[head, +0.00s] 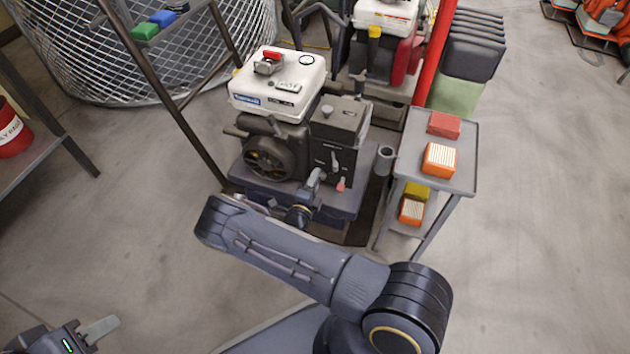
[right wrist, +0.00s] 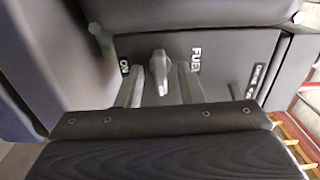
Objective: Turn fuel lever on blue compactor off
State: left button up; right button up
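The blue compactor has a white tank (head: 278,85) over a dark engine on a blue-grey base (head: 338,205). In the right wrist view a small grey fuel lever (right wrist: 158,72) sits on a dark panel (right wrist: 225,55), between the words ON and FUEL. My right gripper (right wrist: 160,90) is open, with one finger on each side of the lever and narrow gaps visible. In the head view my right gripper (head: 315,178) is at the engine's lower front and hides part of it. My left gripper (head: 100,328) is low at the left, away from the compactor; its opening is unclear.
A grey cart (head: 463,150) with orange and red boxes stands close right of the compactor. A red pole (head: 435,55) and another red and white machine (head: 385,18) are behind.

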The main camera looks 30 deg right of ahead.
jog(key=p+v, duration=0.2)
jog(key=v, duration=0.6)
dwell(0.6)
